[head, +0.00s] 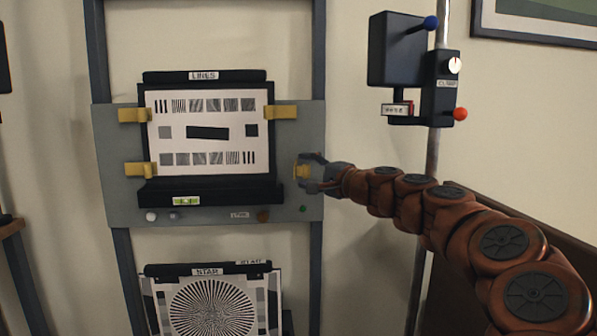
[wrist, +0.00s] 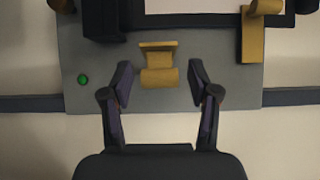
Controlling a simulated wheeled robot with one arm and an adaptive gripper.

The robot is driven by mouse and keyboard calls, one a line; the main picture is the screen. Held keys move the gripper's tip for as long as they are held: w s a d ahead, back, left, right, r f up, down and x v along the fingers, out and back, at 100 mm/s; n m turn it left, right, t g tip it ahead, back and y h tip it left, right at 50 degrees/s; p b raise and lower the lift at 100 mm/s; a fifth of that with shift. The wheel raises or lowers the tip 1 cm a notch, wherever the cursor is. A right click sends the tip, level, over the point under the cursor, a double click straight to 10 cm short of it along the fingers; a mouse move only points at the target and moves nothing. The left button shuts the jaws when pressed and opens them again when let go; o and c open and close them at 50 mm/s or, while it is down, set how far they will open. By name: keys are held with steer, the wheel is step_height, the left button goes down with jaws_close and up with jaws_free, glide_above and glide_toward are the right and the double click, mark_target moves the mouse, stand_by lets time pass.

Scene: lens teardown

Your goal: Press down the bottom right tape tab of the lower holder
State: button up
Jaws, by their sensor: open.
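The holder carrying the card labelled LINES (head: 203,76) is a grey panel (head: 115,200) with a black frame. Yellow tabs at the top left (head: 134,115), top right (head: 282,112) and bottom left (head: 139,169) reach over the card's edges. The bottom right yellow tab (head: 302,171) sits on the panel, right of the black frame. In the wrist view this tab (wrist: 159,75) looks folded or raised, its end short of the frame. My gripper (head: 309,171) is open around it; the wrist view shows fingertips (wrist: 159,76) on either side, apart from it.
A green button (head: 303,209) lies just below the tab. A second card labelled STAR (head: 207,271) is lower down. A black clamp device (head: 440,90) on a pole stands at the upper right. A dark upright rail (head: 318,60) runs behind the panel.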

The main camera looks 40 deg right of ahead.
steer(key=shift+w, duration=0.2)
steer(key=shift+a, duration=0.15)
steer(key=c, duration=0.3)
jaws_close()
